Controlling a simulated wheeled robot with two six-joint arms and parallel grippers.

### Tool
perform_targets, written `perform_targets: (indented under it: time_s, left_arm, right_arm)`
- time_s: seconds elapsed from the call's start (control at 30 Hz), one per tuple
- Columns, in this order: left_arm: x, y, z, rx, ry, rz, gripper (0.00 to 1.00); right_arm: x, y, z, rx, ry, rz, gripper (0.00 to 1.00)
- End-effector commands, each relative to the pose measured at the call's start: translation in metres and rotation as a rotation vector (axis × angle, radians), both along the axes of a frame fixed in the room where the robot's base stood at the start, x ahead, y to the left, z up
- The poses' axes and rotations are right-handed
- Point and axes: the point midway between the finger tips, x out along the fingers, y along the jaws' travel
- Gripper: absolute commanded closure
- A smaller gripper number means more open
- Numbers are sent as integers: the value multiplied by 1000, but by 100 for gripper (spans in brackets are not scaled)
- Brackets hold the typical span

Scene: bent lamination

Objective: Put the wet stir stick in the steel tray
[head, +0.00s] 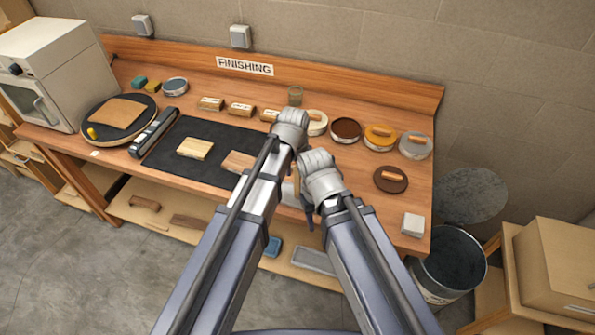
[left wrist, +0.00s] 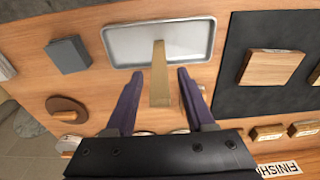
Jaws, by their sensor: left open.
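The steel tray (left wrist: 118,47) is a shallow, pale metal tray with a raised rim, at the top of the left wrist view. In the head view my arms hide most of it. The stir stick (left wrist: 159,85) is a flat tan strip. Its far end overlaps the tray and its near end reaches between my left fingers. I cannot tell whether it touches the tray. My left gripper (left wrist: 156,78) is open, with a purple finger on each side of the stick and visible gaps. My right arm shows in the head view, but its jaws cannot be made out.
A black mat (head: 222,150) with wooden blocks lies left of my arms. Several round tins, among them an orange one (head: 380,132), stand at the back right. A bin (head: 450,262) stands beside the bench.

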Motion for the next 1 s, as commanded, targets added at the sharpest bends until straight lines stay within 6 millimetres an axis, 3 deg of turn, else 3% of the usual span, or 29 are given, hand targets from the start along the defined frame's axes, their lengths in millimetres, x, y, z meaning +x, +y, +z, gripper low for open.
perform_targets:
  time_s: [0.03,0.6,1.0]
  left_arm:
    - [-1,0,13,0,0,0,46]
    - [-11,4,95,0,0,0,46]
    - [-12,4,103,0,0,0,46]
  right_arm:
    - [0,0,13,0,0,0,50]
    - [0,0,95,2,0,-13,50]
    - [0,0,103,2,1,-12,50]
